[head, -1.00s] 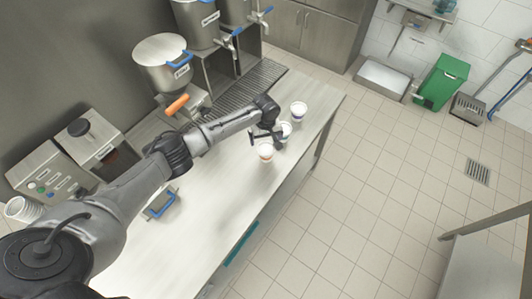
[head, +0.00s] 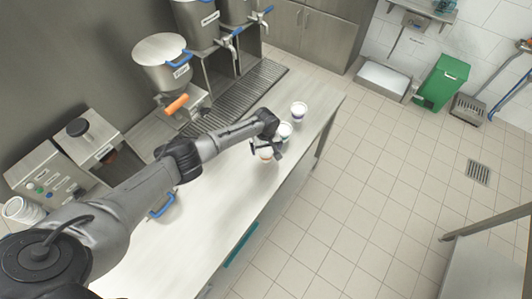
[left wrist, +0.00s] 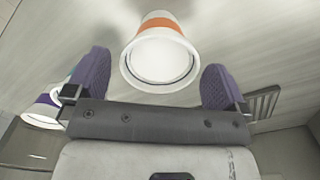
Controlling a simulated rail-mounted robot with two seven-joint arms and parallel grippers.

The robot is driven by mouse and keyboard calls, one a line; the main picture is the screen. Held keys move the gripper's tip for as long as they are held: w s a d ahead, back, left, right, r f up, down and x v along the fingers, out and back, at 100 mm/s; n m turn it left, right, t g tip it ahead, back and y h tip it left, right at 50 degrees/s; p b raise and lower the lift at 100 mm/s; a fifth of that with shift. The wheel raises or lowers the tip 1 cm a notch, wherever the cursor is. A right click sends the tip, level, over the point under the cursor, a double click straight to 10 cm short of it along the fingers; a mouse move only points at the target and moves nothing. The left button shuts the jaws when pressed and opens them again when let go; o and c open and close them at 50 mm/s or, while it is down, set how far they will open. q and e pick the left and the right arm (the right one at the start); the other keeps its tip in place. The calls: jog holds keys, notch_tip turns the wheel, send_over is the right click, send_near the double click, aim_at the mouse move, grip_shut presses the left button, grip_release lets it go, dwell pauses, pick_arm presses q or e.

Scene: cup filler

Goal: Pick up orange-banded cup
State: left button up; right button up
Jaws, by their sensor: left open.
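The orange-banded cup (head: 265,154) stands on the steel counter (head: 215,190) near its front edge, partly hidden by my gripper in the head view. In the left wrist view the white cup with its orange band (left wrist: 160,50) shows between the two purple fingertips, a little beyond them. My left gripper (head: 266,146) is open at the cup, with one finger to each side; it also shows in the left wrist view (left wrist: 156,82). I cannot tell whether a finger touches the cup. My right gripper is not in view.
A steel dispenser (head: 165,65) with an orange handle and a drip grate (head: 240,100) lie to the back.

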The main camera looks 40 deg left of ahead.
pick_arm(q)
jog(key=c, duration=0.9)
jog(key=shift+c, duration=0.2)
jog(key=shift+r, duration=0.1)
